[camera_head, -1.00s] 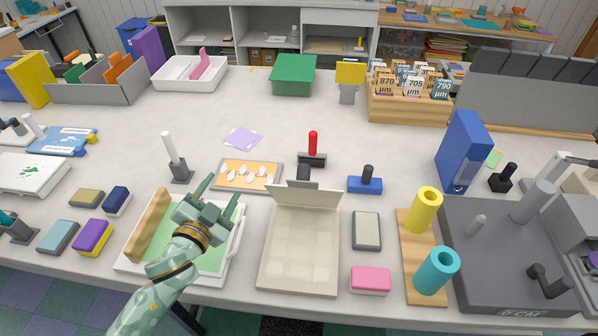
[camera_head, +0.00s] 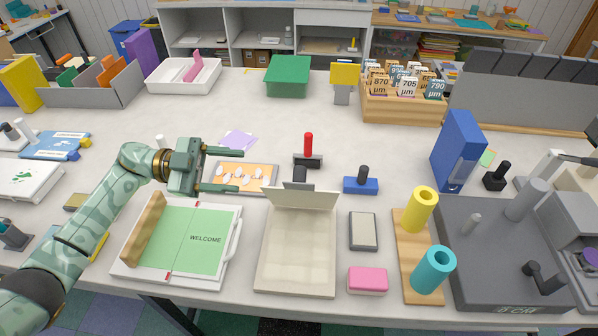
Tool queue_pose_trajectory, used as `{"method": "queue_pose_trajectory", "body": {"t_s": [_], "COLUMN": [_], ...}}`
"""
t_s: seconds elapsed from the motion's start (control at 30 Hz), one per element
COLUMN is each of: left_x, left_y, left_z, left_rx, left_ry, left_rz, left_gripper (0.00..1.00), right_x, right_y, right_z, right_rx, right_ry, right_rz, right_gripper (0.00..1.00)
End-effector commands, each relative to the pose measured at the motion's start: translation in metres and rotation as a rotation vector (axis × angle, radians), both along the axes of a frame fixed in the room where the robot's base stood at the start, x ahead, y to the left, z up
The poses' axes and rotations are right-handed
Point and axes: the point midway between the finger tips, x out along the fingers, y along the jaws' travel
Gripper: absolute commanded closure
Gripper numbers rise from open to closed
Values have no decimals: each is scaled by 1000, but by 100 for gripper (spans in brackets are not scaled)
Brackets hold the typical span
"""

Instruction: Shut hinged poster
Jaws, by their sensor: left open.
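The hinged poster is a green sheet (camera_head: 178,240) marked WELCOME, in a white tray (camera_head: 203,287). It lies open and flat, with a crease down its middle and red marks at the crease's ends. A wooden bar (camera_head: 143,229) stands along its left side and a white handle (camera_head: 235,240) is at the tray's right edge. My left gripper (camera_head: 240,171) is open and empty. It points right, above and behind the poster, over the orange card board. My right gripper is not in view.
A beige box with a raised lid (camera_head: 297,250) stands right of the tray. The orange board (camera_head: 262,177) lies behind it. A grey eraser (camera_head: 363,231), pink block (camera_head: 368,280) and wooden stand with yellow and teal rolls (camera_head: 412,272) are further right.

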Motion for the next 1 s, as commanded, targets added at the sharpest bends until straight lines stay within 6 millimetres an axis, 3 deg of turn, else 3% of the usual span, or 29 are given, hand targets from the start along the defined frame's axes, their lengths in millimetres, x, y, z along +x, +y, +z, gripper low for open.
{"method": "queue_pose_trajectory", "body": {"t_s": [0.3,0.5,0.7,1.0], "left_x": [-1,-1,0,0], "left_y": [-83,-121,-138,-140], "left_z": [3,2,1,0], "left_rx": [-7,-5,-3,-3], "left_ry": [-2,-2,-3,-3], "left_rz": [-1,-1,2,2], "left_gripper": [46,46,46,49], "right_x": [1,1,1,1], "right_y": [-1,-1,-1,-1], "right_z": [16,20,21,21], "right_rx": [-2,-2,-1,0], "right_ry": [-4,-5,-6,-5], "right_rz": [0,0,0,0], "right_gripper": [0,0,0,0]}}
